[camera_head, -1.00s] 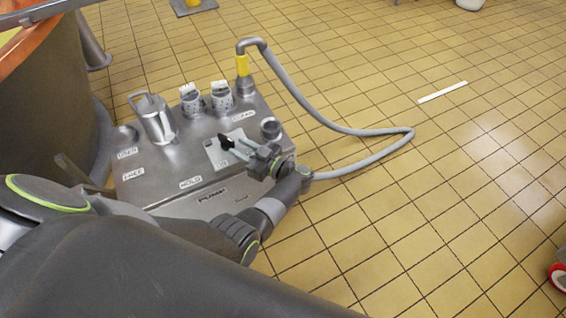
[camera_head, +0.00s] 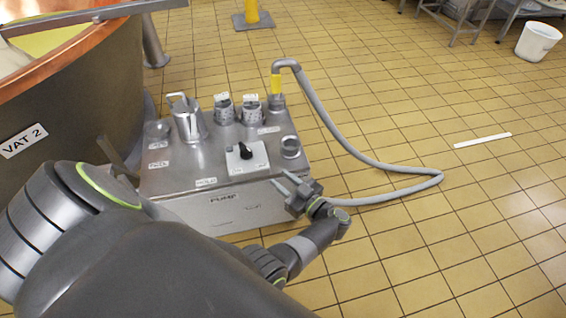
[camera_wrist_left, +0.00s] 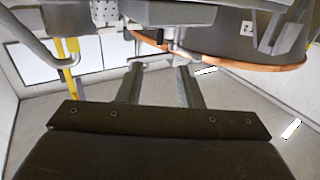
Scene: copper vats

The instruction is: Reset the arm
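My left arm comes in from the lower left. Its gripper (camera_head: 283,183) is just off the front right edge of the steel pump box (camera_head: 215,210), clear of the black knob (camera_head: 245,151) on its white plate. The two fingers are apart with nothing between them; they also show apart in the left wrist view (camera_wrist_left: 158,68). My right gripper is in neither view.
On the pump box stand a steel jug (camera_head: 188,120), two perforated cups and small labelled holders. A grey hose (camera_head: 340,150) loops over the floor at right. The copper-rimmed vat (camera_head: 75,95) stands at left. Tiled floor at right is mostly open.

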